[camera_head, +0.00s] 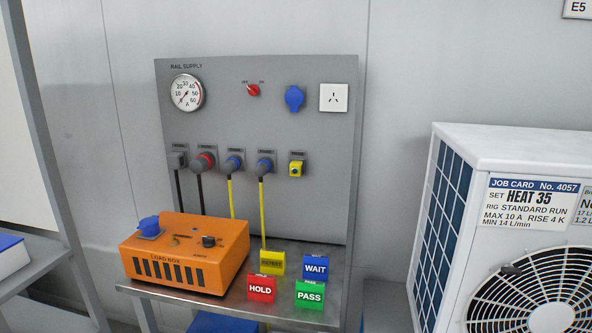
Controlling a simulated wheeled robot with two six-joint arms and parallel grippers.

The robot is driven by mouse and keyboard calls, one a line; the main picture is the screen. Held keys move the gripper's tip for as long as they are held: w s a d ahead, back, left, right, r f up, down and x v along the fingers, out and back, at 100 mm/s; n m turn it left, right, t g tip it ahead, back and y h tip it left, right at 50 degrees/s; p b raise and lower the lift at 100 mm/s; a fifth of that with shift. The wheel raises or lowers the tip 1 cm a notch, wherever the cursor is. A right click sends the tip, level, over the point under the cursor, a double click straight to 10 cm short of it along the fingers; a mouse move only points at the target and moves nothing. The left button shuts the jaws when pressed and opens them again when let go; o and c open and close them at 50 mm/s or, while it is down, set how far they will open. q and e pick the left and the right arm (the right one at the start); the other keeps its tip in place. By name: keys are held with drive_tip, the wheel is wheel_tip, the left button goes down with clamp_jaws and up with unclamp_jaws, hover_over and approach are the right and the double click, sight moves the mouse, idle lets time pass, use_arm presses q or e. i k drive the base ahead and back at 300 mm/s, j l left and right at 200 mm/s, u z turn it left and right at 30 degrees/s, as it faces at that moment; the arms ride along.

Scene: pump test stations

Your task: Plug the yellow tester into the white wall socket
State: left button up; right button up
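The white wall socket (333,97) is a square plate with dark slots at the upper right of the grey panel. It is empty, with nothing in front of it. A small yellow block with a dark round spot, which looks like the yellow tester (296,169), sits on the panel below and left of the socket, at the right end of the lower row. It is apart from the white socket. How it is held there is too small to tell. Neither of my grippers is in view.
The grey panel (225,120) also bears a gauge (187,93), a red switch (253,90), a blue capped socket (294,98) and several plugged cables. Below, a metal shelf (215,302) holds an orange load box (187,258) and coloured signs. A white unit (510,150) stands at right.

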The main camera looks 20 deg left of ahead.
sight(295, 168)
drive_tip(key=j, duration=1.05)
drive_tip(key=i+j, duration=0.1)
drive_tip(key=j, duration=0.95)
drive_tip(key=z, duration=1.15)
